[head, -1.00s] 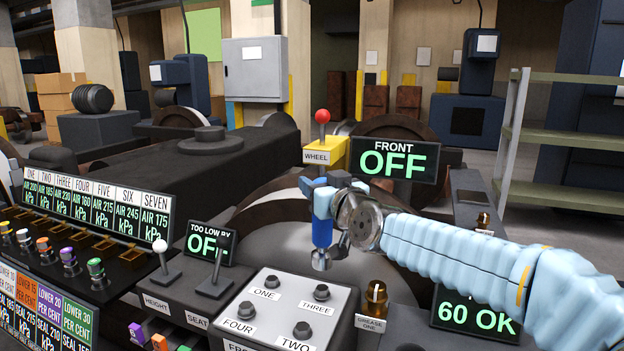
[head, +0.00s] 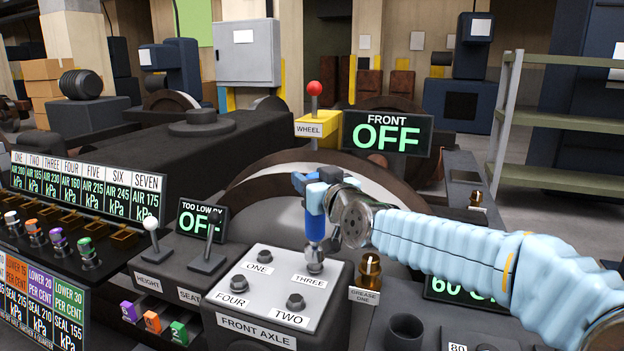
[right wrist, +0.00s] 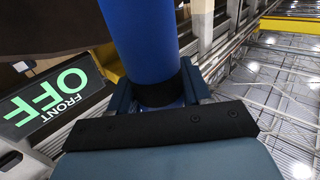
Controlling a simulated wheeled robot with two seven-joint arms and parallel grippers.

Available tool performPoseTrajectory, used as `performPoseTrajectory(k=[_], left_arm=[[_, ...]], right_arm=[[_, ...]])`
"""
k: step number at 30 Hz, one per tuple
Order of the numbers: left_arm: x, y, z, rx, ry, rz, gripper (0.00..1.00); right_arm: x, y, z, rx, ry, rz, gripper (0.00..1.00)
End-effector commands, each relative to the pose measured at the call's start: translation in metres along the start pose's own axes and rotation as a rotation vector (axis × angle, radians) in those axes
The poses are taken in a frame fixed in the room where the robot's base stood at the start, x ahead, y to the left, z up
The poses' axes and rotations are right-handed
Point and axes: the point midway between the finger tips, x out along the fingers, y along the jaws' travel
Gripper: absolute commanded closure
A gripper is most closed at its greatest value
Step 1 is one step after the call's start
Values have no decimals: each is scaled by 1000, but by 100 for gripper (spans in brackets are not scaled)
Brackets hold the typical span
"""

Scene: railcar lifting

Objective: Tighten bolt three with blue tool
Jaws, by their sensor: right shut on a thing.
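My right gripper (head: 316,190) is shut on the blue tool (head: 315,226), which hangs upright with its metal socket end down. In the right wrist view the tool's blue shaft (right wrist: 142,40) runs up between the fingers (right wrist: 160,93). The socket end is at bolt three (head: 315,268), behind the label THREE on the grey front axle block (head: 262,308). It appears to meet the bolt head, but I cannot tell whether it is seated. Bolts one (head: 265,256), two (head: 295,301) and four (head: 238,283) stand uncovered. My left gripper is not in view.
Height (head: 151,224) and seat (head: 211,226) levers stand left of the block. The grease one fitting (head: 369,270) is close on its right. The front display (head: 387,133) reads OFF behind, beside the red-knobbed wheel lever (head: 314,88). An empty dark cup (head: 405,330) stands front right.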

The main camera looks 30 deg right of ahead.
Motion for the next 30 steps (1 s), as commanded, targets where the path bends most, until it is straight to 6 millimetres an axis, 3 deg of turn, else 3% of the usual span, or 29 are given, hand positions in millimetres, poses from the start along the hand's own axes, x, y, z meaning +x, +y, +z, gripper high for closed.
performPoseTrajectory(k=[30], left_arm=[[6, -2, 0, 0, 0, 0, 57]], right_arm=[[-2, 0, 0, -1, 3, 0, 94]])
